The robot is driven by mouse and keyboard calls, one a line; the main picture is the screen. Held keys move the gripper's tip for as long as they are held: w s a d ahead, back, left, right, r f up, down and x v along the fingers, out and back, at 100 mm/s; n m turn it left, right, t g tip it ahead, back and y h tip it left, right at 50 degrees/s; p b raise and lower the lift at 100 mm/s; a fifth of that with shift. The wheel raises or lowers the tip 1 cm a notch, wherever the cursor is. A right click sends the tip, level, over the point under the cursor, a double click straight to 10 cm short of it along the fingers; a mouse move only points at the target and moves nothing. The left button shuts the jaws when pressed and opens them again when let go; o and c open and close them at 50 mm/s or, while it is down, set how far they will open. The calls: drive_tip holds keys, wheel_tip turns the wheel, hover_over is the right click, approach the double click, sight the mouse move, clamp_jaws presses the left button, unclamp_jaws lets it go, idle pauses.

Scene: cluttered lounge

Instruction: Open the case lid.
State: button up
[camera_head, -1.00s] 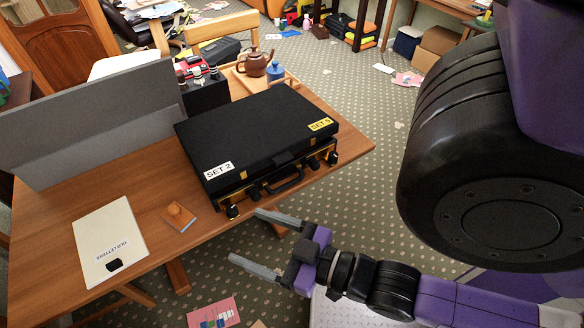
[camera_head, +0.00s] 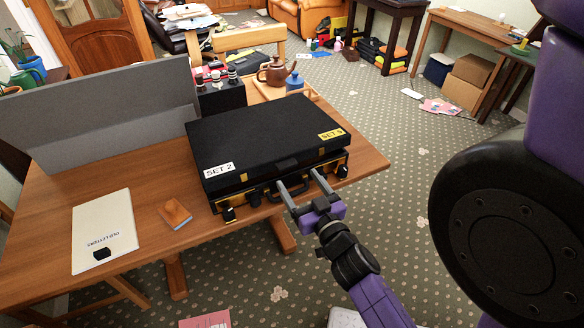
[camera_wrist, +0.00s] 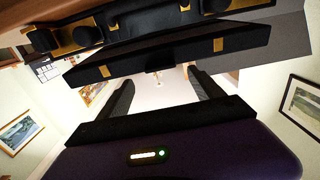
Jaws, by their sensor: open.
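In the wrist view the fingers (camera_wrist: 158,92) are open below the case's dark front edge (camera_wrist: 170,52), which has brass fittings. I cannot tell whether a fingertip touches the case.
A grey panel (camera_head: 100,115) stands behind. A brown teapot (camera_head: 274,71) and a blue jug (camera_head: 294,82) stand beyond the case. Carpet is open to the right.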

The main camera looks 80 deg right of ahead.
sight(289, 168)
drive_tip(key=shift+p+x, duration=0.65)
drive_tip(key=shift+x, duration=2.4)
clamp_jaws()
